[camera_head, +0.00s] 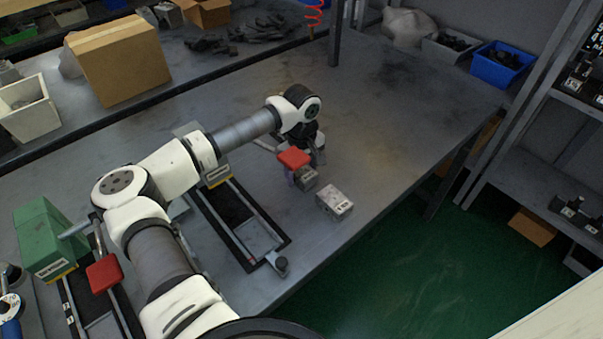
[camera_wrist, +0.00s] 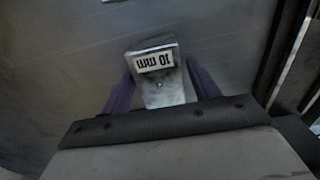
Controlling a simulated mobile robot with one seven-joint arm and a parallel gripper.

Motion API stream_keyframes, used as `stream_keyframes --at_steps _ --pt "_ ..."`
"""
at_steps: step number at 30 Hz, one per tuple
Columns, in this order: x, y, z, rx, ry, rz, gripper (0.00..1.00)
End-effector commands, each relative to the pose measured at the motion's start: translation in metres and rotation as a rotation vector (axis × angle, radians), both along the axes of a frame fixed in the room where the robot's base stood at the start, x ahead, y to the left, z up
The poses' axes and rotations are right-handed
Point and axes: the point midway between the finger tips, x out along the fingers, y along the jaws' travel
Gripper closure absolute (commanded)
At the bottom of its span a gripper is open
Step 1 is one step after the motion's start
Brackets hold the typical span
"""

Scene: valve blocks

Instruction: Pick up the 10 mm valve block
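The 10 mm valve block (camera_wrist: 160,80) is a grey metal block with a white label reading "10 mm", upside down in the wrist view. It lies between the two purple fingers of my gripper (camera_wrist: 160,88), one finger on each side. I cannot tell whether both fingers press on it. In the head view my gripper (camera_head: 303,172) points down near the table's front edge, with a small grey block (camera_head: 307,179) at its fingers. No label is readable there, and the arm hides part of the gripper.
Another grey block (camera_head: 335,202) stands close by, to the lower right. A red clamp handle (camera_head: 293,158) overlaps my gripper in the head view. A rail fixture (camera_head: 245,228) lies to the left. The workbench (camera_head: 400,120) is clear to the right and behind.

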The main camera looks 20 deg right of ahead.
Motion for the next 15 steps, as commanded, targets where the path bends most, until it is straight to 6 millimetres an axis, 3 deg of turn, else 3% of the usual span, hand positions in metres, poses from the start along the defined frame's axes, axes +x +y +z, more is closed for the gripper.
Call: stream_keyframes --at_steps 1,11,15 --pt "0.0000 0.0000 0.0002 0.000 0.000 0.000 0.46" --pt "0.0000 0.0000 0.0005 0.000 0.000 0.000 0.89" --pt "0.0002 -0.0002 0.0013 -0.001 -0.001 0.000 0.90"
